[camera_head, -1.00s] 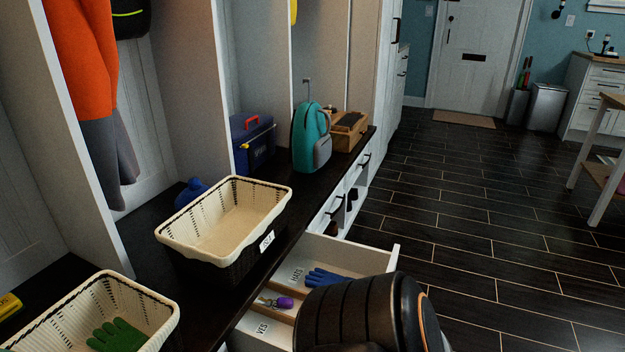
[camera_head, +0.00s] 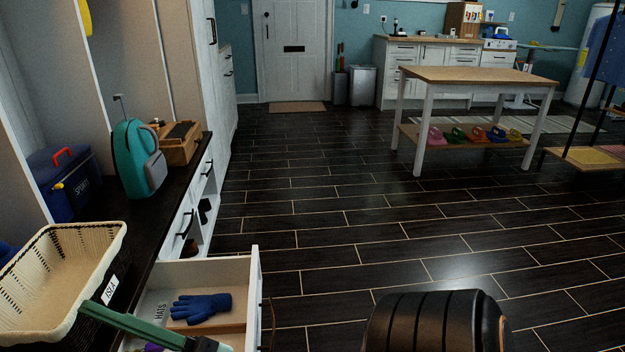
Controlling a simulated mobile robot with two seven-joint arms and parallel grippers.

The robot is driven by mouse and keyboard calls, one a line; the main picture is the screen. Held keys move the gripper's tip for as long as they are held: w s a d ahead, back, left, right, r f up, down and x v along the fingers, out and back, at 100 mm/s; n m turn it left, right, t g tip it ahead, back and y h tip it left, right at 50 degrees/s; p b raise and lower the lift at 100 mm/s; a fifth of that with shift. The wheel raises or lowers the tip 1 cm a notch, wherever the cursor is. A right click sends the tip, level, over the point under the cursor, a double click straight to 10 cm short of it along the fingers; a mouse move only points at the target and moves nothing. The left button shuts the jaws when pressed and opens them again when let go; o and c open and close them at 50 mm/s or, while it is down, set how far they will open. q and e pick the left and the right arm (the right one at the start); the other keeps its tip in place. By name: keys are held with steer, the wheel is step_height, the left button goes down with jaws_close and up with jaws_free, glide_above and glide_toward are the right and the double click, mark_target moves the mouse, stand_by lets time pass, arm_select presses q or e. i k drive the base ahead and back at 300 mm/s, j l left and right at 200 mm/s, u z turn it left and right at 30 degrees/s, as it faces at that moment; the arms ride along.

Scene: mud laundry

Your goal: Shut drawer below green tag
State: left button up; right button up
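An open white drawer (camera_head: 254,290) juts out from the bench at the lower left. It holds a blue glove (camera_head: 201,307) beside a HATS label, and a bit of something purple shows at the bottom edge. A dark green bar with a black end (camera_head: 148,322) crosses in front of the basket and over the drawer's near part; I cannot tell whether it is part of my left gripper. A black ribbed link of mine fills the bottom right of centre. No fingertips of my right gripper show. I see no green tag; the drawer's outer face is mostly turned away.
A cream basket (camera_head: 48,255) tagged ISLA, a blue box (camera_head: 65,182), a teal backpack (camera_head: 134,160) and a wooden crate (camera_head: 178,144) stand on the dark bench. A table (camera_head: 475,76) stands farther right. The dark floor right of the drawer is clear.

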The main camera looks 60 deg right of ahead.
mark_target(240, 327)
steer(key=l+z, duration=0.25)
steer(key=z, duration=0.2)
steer(key=l+z, duration=0.2)
steer(key=z, duration=0.25)
steer(key=i+l, duration=0.15)
steer(key=l, duration=0.2)
steer(key=i+l, duration=0.15)
steer(key=l, duration=0.2)
steer(key=j+u, duration=0.1)
